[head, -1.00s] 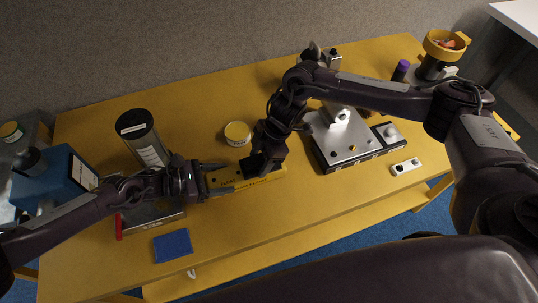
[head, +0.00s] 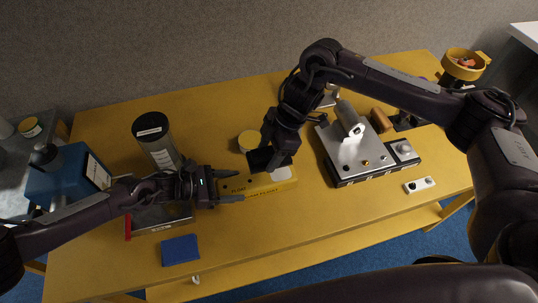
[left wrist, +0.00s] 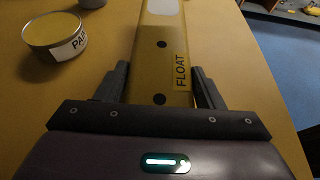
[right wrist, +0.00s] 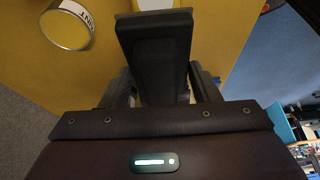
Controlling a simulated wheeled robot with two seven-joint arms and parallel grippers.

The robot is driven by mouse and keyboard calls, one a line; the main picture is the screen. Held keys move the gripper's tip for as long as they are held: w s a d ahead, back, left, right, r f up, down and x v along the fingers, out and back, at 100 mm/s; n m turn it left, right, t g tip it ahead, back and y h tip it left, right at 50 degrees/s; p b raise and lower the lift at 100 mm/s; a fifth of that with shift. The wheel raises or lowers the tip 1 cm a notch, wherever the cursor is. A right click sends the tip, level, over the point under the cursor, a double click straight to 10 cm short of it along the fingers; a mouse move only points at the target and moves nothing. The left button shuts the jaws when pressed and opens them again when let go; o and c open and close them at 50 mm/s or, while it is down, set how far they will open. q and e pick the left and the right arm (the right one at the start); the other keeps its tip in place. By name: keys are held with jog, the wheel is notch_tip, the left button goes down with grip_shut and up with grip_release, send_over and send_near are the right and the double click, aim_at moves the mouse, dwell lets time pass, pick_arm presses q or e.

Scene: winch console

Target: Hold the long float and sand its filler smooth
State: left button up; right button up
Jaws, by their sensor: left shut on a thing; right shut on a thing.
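The long yellow float (head: 240,187) lies along the front of the table, and it also shows in the left wrist view (left wrist: 172,70). Its pale filler patch (head: 282,175) is towards the right end. My left gripper (head: 228,186) is shut on the float's left end, one finger along each side. My right gripper (head: 275,145) is shut on a black block (right wrist: 155,55) and holds it over the float, just left of the patch in the head view. I cannot tell whether the block touches the float.
A yellow-lidded tin (head: 249,141) stands close behind the float. A silver console (head: 350,155) is to the right, and a dark cylinder (head: 157,140) is at the left. A blue pad (head: 180,250) lies at the front left. The front table strip is mostly clear.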

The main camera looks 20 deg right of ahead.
dwell(0.4)
pick_arm(q)
jog(key=o, duration=1.2)
jog(key=shift+o, duration=0.2)
jog(key=shift+a, duration=0.1)
jog(key=v, duration=1.2)
